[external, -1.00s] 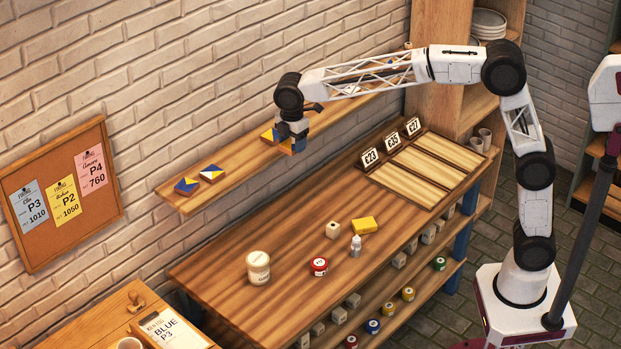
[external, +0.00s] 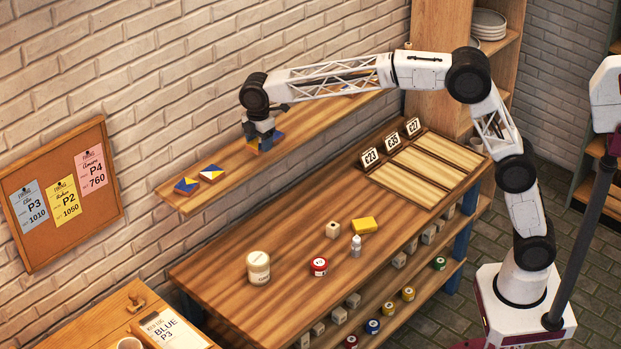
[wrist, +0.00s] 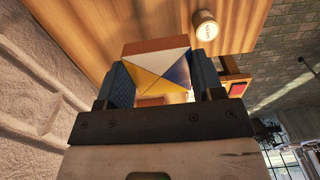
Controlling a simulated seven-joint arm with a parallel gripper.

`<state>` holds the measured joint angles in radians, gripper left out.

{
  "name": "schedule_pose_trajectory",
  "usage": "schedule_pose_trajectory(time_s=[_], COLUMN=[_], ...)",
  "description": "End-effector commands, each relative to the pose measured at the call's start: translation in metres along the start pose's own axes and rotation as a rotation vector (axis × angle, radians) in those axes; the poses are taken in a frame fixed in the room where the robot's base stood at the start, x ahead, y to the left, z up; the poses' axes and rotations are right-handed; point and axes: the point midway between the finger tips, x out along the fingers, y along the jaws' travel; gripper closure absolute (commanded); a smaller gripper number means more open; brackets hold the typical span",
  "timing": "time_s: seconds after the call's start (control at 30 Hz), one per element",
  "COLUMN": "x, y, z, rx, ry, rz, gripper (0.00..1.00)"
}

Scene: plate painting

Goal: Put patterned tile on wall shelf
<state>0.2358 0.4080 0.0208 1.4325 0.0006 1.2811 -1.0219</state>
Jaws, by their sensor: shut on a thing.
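My gripper (external: 262,143) is at the wall shelf (external: 236,160), above its middle stretch. In the wrist view its two blue fingers (wrist: 158,82) are shut on a patterned tile (wrist: 158,72) with yellow, white and blue triangles and an orange-brown edge. In the external view the gripper largely hides this tile, and I cannot tell whether it touches the shelf. Two patterned tiles lie on the shelf to the left: one blue and yellow (external: 187,186), the other white, yellow and blue (external: 211,173).
The brick wall stands close behind the shelf.

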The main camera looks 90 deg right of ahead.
Motion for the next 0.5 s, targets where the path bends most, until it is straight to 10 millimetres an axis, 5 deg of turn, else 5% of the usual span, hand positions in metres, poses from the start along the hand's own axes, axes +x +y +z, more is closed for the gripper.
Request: schedule_pose_trajectory(time_s=[0.5], x=[0.004], y=[0.041], z=[-0.025], rx=[0.000], ry=[0.000], rz=[0.001], gripper=[0.65])
